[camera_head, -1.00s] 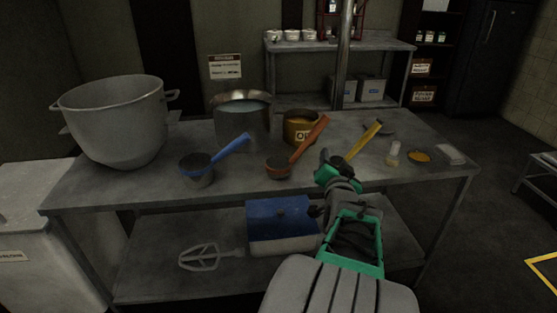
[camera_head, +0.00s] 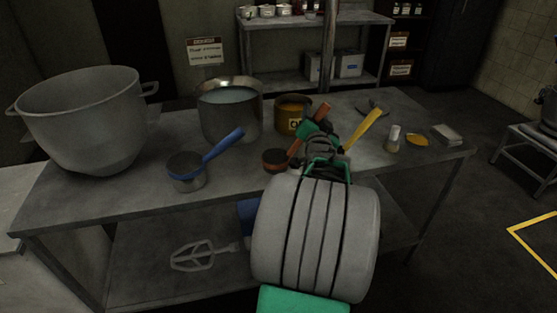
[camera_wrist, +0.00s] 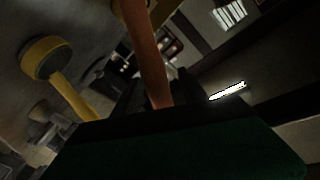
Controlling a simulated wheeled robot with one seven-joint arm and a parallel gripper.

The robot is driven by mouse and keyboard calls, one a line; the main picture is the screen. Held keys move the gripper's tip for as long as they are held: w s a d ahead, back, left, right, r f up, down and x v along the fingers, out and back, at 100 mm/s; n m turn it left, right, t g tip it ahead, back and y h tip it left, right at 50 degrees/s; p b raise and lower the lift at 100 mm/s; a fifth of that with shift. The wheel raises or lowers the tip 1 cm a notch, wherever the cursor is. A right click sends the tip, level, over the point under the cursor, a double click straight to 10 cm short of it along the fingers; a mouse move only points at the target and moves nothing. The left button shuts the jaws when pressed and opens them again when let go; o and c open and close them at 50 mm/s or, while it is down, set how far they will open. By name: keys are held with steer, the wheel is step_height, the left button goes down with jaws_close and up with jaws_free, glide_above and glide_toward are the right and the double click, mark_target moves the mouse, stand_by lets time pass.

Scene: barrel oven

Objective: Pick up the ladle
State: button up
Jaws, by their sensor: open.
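Three ladles are on the metal table. The blue-handled ladle (camera_head: 187,170) is at the left. The orange-handled ladle (camera_head: 275,160) is in the middle, its handle rising to the upper right. The yellow-handled ladle (camera_head: 362,130) is to the right, its cup hidden behind my arm in the head view. My gripper (camera_head: 314,130) is open at the orange handle. In the wrist view the orange handle (camera_wrist: 149,55) runs down between the dark fingers; I cannot tell whether they touch it. The yellow ladle (camera_wrist: 62,80) shows at the left there.
On the table (camera_head: 120,196) stand a big mixing bowl (camera_head: 85,120), a steel pot (camera_head: 230,112) and a yellow can (camera_head: 291,115). A small shaker (camera_head: 393,139) and a grey block (camera_head: 446,134) are at the right.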

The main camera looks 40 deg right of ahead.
steer(key=shift+w+d, duration=0.45)
steer(key=shift+d, duration=0.15)
jaws_close()
